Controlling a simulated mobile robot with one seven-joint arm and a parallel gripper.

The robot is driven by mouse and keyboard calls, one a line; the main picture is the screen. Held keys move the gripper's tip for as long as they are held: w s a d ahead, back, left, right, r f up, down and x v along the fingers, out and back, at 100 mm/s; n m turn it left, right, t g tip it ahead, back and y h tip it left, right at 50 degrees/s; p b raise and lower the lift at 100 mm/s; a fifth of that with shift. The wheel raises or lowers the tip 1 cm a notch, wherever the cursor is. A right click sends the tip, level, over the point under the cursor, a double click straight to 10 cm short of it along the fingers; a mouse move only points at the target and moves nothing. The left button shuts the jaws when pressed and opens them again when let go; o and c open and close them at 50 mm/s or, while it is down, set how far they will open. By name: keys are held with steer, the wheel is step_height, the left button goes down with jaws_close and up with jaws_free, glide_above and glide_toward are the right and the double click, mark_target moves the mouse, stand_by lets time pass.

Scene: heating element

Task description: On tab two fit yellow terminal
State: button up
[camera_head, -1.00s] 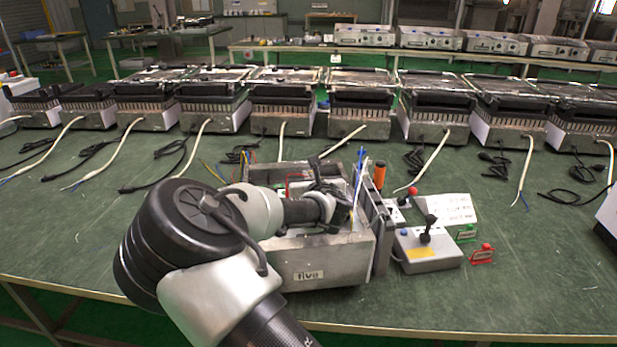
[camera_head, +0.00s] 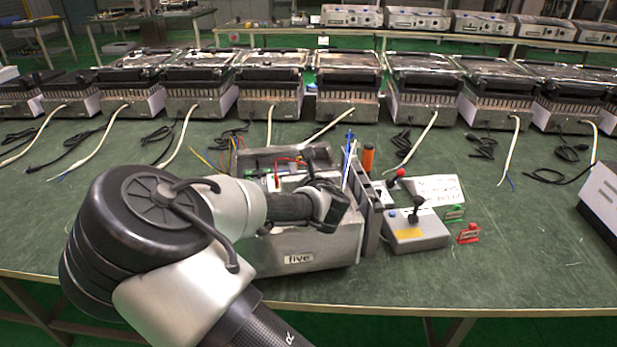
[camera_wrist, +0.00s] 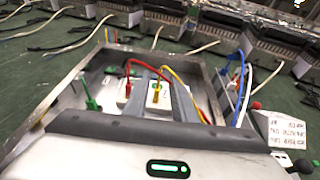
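The open metal heating unit labelled "five" (camera_head: 300,258) stands on the green bench. My gripper (camera_head: 328,206) is over its right part, pointing down into it. A green terminal (camera_wrist: 88,95) stands at the left.
Blue and white wires (camera_head: 348,160) rise at the unit's right side. An orange-handled tool (camera_head: 368,158) stands beside them. A joystick box (camera_head: 417,235), a written card (camera_head: 437,188) and small red and green tags lie to the right. More units line the back. The bench's front right is clear.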

steer(key=p+v, duration=0.2)
steer(key=v, duration=0.9)
steer(key=shift+s, duration=0.35)
steer(key=shift+d+r, duration=0.1)
